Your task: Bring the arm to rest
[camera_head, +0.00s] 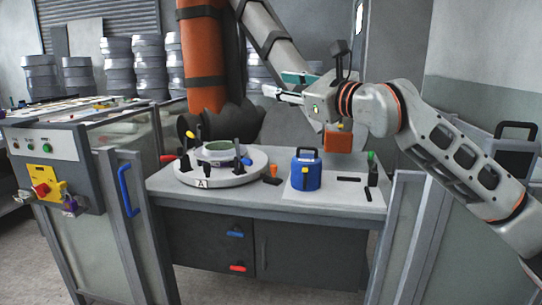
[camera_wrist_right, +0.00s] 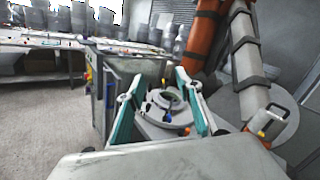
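My right arm comes in from the right in the head view, and its gripper (camera_head: 277,84) hangs in the air above the bench, pointing left. In the right wrist view the two teal-padded fingers of this gripper (camera_wrist_right: 158,78) stand apart with nothing between them. Beyond and below them is the round white turntable (camera_wrist_right: 152,128) with a ring-shaped mould (camera_wrist_right: 172,100). In the head view the turntable (camera_head: 232,179) is marked "A" and carries the ring mould (camera_head: 218,151) and dark clamps. My left gripper shows in neither view.
A blue box (camera_head: 306,174) with a handle stands on a pale mat (camera_head: 335,193) on the bench, right of the turntable. A control cabinet (camera_head: 75,150) stands left. An orange duct (camera_head: 205,60) rises behind. Grey stacked moulds (camera_head: 151,65) stand at the back.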

